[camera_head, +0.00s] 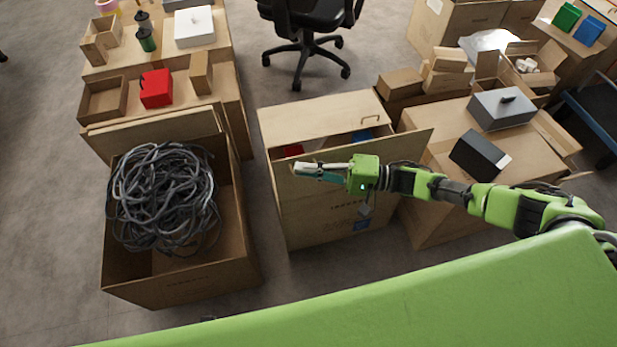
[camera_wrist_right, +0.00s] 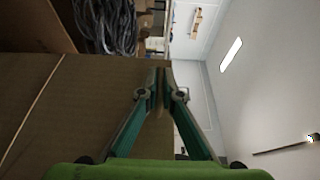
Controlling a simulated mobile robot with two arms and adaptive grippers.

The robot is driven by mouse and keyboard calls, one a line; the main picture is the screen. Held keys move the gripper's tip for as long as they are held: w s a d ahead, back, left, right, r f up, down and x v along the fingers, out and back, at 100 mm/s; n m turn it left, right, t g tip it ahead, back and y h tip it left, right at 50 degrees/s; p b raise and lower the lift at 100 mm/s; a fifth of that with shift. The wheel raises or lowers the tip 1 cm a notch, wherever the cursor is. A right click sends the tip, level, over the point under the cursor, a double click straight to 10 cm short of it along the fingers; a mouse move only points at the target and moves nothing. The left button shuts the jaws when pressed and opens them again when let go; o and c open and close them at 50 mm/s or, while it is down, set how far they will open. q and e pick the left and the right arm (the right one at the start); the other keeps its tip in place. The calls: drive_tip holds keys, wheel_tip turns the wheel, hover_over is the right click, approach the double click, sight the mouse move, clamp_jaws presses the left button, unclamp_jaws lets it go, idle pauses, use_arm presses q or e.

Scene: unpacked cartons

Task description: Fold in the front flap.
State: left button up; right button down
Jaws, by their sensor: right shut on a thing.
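The middle carton (camera_head: 322,210) stands on the floor, with its front side facing me. Its front flap (camera_head: 405,146) stands up and leans, a wide panel along the near edge of the opening. My right gripper (camera_head: 300,169) reaches in from the right and is shut on the front flap near its upper left part. In the right wrist view, the fingertips (camera_wrist_right: 160,75) meet at the edge of a brown cardboard panel (camera_wrist_right: 75,110). The back flap (camera_head: 315,118) lies over the far part of the opening. A gap between the flaps shows something red and something blue inside. My left gripper is out of view.
An open carton (camera_head: 180,292) with coiled grey cable (camera_head: 165,198) stands to the left. A carton to the right carries a grey box (camera_head: 502,109) and a black box (camera_head: 480,155). An office chair (camera_head: 303,38) stands behind on clear floor.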

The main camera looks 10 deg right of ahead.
drive_tip(key=shift+w, duration=0.4)
drive_tip(key=c, duration=2.5)
unclamp_jaws()
drive_tip(key=v, duration=1.2)
drive_tip(key=shift+r, duration=0.1)
